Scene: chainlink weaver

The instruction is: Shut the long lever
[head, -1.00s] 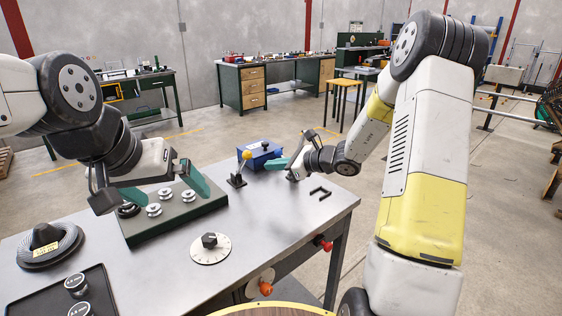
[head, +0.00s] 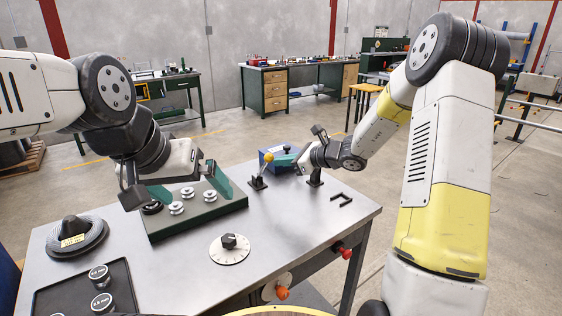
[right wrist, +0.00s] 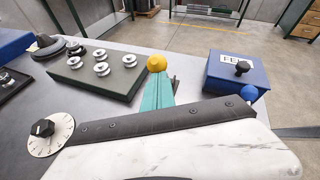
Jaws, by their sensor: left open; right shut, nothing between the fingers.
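A lever with a yellow knob (head: 267,157) stands nearly upright on a small black base (head: 257,183) on the metal table; the knob also shows in the right wrist view (right wrist: 157,62). My right gripper (head: 276,161) is shut and empty, its teal fingertips close beside this lever. In the right wrist view the fingers (right wrist: 157,92) point at the yellow knob; contact cannot be told. I cannot tell which knob is the long lever's. My left gripper (head: 185,182) is open above the green spool board.
A blue box (head: 284,156) stands behind the levers. The green board (head: 215,209) carries several metal spools. A black bracket (head: 341,200) lies near the right edge.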

